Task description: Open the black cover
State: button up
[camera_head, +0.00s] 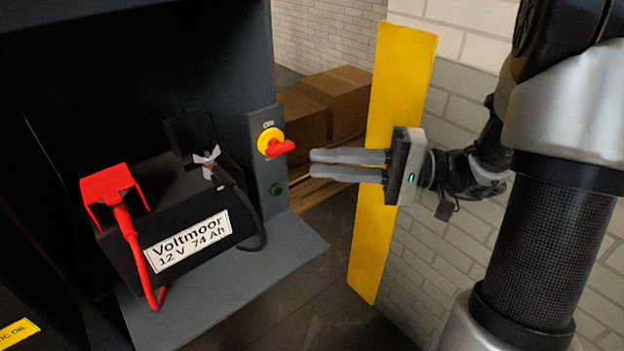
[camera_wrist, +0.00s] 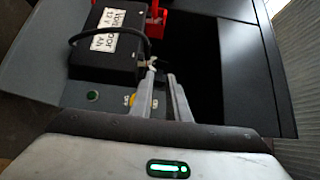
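The black cover (camera_head: 190,131) looks like a dark flap standing upright behind the silver clamp (camera_head: 207,158) on the battery. The clamp is exposed, and its black cable runs down the battery's right side. The battery (camera_head: 190,205) carries a white Voltmoor label. In the wrist view the clamp (camera_wrist: 151,64) shows near the fingertips, but I cannot make out the black cover against the dark bay. My gripper (camera_head: 313,163) is to the right of the battery and switch, pointing left. Its two fingers are parallel with a narrow gap and nothing between them. The wrist view also shows my gripper (camera_wrist: 161,80) empty.
A red cover (camera_head: 108,184) sits on the battery's left terminal, with a red cable. A panel with a red-handled yellow switch (camera_head: 272,142) and green button (camera_head: 276,190) stands between battery and gripper. Cardboard boxes (camera_head: 335,97) and a yellow post (camera_head: 398,75) are behind.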

jog(key=s+a+r+g+h+p, duration=0.1)
jog(key=s+a+g+h+p, duration=0.1)
jog(key=s, duration=0.2)
jog(key=s+a+r+n+g+h+p, duration=0.1)
jog(key=s+r+g+h+p, duration=0.1)
jog(key=s, duration=0.3)
jog(key=shift+a+r+n+h+p, duration=0.2)
jog(key=shift+a+n+h+p, duration=0.15)
jog(key=shift+h+p, duration=0.35)
